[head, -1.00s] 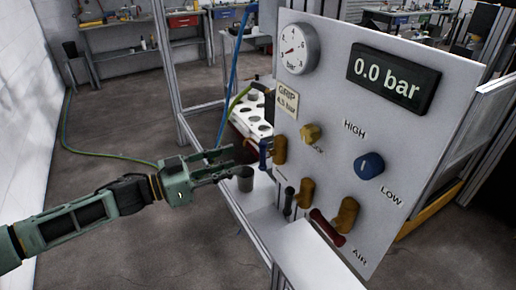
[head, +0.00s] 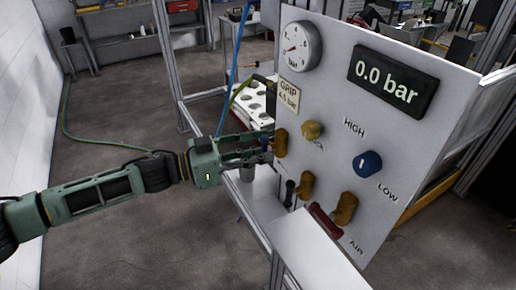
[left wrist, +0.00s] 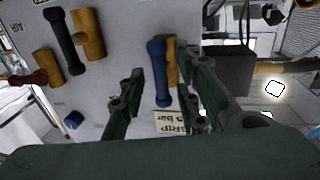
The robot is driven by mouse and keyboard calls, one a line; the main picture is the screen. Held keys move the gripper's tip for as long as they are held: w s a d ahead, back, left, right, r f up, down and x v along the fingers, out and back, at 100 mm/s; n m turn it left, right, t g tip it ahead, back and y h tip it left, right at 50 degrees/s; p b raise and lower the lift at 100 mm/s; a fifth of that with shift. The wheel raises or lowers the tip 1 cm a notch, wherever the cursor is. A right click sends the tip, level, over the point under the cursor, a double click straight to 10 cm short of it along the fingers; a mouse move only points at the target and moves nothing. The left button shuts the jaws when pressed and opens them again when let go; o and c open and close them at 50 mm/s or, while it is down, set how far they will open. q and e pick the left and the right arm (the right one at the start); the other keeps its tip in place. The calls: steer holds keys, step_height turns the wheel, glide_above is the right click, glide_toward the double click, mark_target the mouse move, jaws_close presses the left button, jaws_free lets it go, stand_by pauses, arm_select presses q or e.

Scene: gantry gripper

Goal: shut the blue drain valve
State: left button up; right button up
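The blue drain valve's lever (left wrist: 160,80) stands lengthwise in the left wrist view beside its brass body (left wrist: 173,62). In the head view the brass body (head: 281,143) is at the panel's left edge, and the blue lever (head: 264,144) is mostly hidden behind my fingers. My left gripper (head: 262,147) is open at this valve. In the left wrist view its fingers (left wrist: 160,72) stand apart with the blue lever between them; I cannot tell whether either touches it. My right gripper is not in view.
The panel (head: 330,125) also carries a black-handled valve (head: 289,193), a red-handled valve (head: 326,220), a blue knob (head: 367,163), a brass knob (head: 312,130), a gauge (head: 299,47) and a display (head: 392,81) reading 0.0 bar. A grey cup (head: 246,173) stands below my gripper.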

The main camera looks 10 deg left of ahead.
arm_select(q)
steer(key=c, duration=0.7)
jaws_close()
